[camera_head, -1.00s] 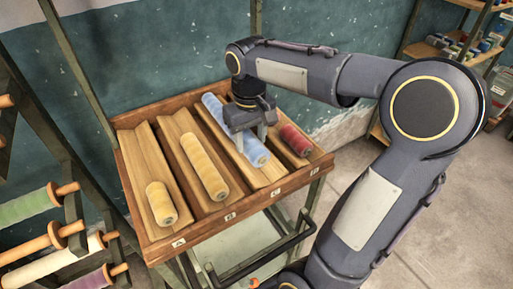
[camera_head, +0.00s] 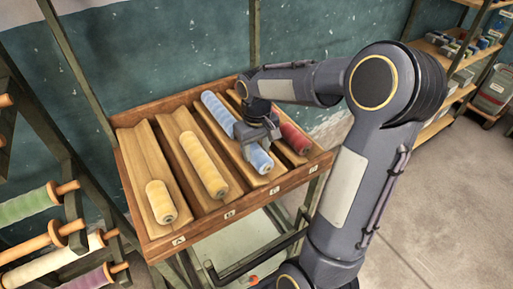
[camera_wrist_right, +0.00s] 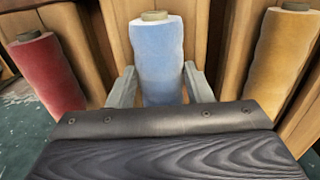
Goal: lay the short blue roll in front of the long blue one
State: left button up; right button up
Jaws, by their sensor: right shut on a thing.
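The long blue roll (camera_head: 216,108) lies in the third trough from the left of the wooden rack, toward the back. The short blue roll (camera_head: 259,161) is in the front part of the same trough, in line with it. My right gripper (camera_head: 259,146) is shut on the short blue roll, one finger on each side, and hides where the two blue rolls meet or part. In the right wrist view the short blue roll (camera_wrist_right: 159,60) stands between the two fingers (camera_wrist_right: 160,88). I cannot tell whether it touches the trough. My left gripper is not in view.
The slanted rack (camera_head: 204,223) has labelled troughs. Yellow rolls (camera_head: 204,165) (camera_head: 161,202) lie in the two left troughs, and a red roll (camera_head: 294,138) lies in the right one, close to my gripper. Spools (camera_head: 28,205) hang at left. Shelves (camera_head: 456,62) stand at back right.

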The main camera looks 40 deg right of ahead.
aim_at(256, 149)
jog(key=shift+f+b, duration=0.3)
jog(key=shift+f, duration=0.15)
jog(key=o, duration=1)
jog(key=shift+o, duration=0.2)
jog(key=shift+r, duration=0.1)
notch_tip(256, 149, up, 13)
jog(key=p, duration=0.1)
jog(key=s+a+f+t+y, duration=0.2)
jog(key=s+a+f, duration=0.1)
jog(key=s+a, duration=0.3)
jog(key=s+a+f+t+y, duration=0.1)
jog(key=s+a+f+t, duration=0.2)
jog(key=s+a, duration=0.4)
jog(key=s, duration=0.4)
jog(key=shift+a+f+m+t+y, duration=0.3)
jog(key=shift+y, duration=0.1)
